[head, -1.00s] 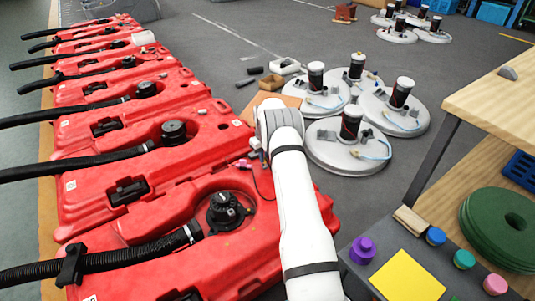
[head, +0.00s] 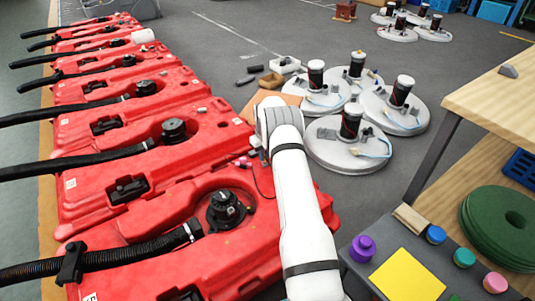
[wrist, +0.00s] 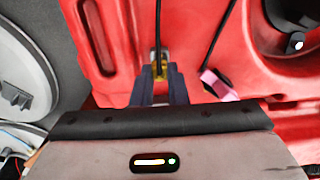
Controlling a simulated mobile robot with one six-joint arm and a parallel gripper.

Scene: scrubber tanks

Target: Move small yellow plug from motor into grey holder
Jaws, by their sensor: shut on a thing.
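The small yellow plug (wrist: 160,69) sits between the dark blue fingertips of my gripper (wrist: 160,75) in the wrist view. My gripper is shut on it. A black cable runs upward in the picture from the plug, over the red tank (wrist: 190,30). In the head view my white arm reaches down beside the red tank (head: 150,225), and its end hides the fingers and plug. The motors stand on round grey discs; the nearest motor (head: 351,122) is right of my arm. I cannot make out for sure which thing is the grey holder.
A pink connector (wrist: 215,83) lies right of my fingers on the red tank. A black cap (wrist: 290,15) is at the upper right. A row of red tanks with black hoses fills the head view's left. A wooden bench (head: 500,100) stands at the right.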

